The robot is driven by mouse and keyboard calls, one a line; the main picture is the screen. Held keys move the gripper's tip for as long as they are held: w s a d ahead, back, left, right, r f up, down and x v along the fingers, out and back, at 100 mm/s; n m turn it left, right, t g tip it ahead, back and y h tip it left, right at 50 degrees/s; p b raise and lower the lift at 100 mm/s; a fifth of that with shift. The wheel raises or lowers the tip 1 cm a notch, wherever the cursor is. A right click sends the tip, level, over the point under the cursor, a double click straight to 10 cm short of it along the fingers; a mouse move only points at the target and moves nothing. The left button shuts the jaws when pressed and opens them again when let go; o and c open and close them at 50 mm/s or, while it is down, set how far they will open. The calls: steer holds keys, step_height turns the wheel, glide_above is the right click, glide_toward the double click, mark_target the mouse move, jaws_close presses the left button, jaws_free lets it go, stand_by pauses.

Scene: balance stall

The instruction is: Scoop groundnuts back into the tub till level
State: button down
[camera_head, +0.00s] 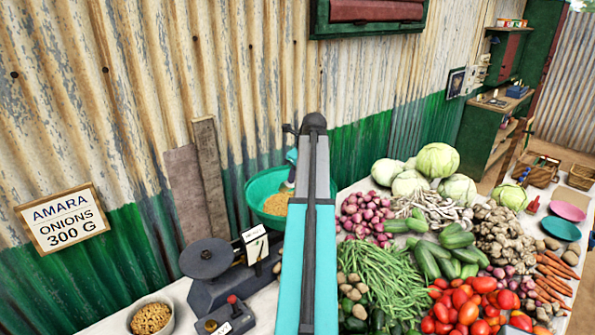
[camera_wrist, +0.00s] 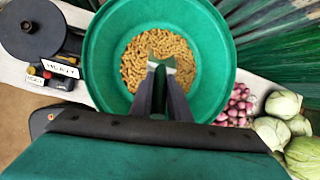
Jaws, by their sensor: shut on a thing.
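The wide green tub (camera_wrist: 100,60) holds a layer of groundnuts (camera_wrist: 133,62), with bare wall showing around them. It also shows in the head view (camera_head: 253,187), partly hidden behind my arm. My gripper (camera_wrist: 162,66) points down into the tub, its fingertips over the middle of the groundnuts. In the head view my gripper (camera_head: 289,186) is small and partly hidden by the arm. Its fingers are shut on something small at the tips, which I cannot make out. I cannot tell whether the tips touch the groundnuts. A pale bowl (camera_head: 171,322) at the front left also holds groundnuts.
A dark scale (camera_head: 205,262) with a round plate stands left of the tub. A small box with a red knob (camera_head: 232,300) is in front of it. Vegetables such as beans (camera_head: 385,280) and tomatoes (camera_head: 470,310) crowd the right. A corrugated wall (camera_head: 130,90) rises behind.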

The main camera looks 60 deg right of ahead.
step_height(320, 180, down, 9)
steer(key=b, duration=0.3)
steer(key=shift+f, duration=0.15)
stand_by(0.7)
stand_by(0.5)
stand_by(0.4)
steer(key=shift+r+p, duration=1.9)
steer(key=shift+r, duration=5.2)
steer(key=shift+f, duration=0.1)
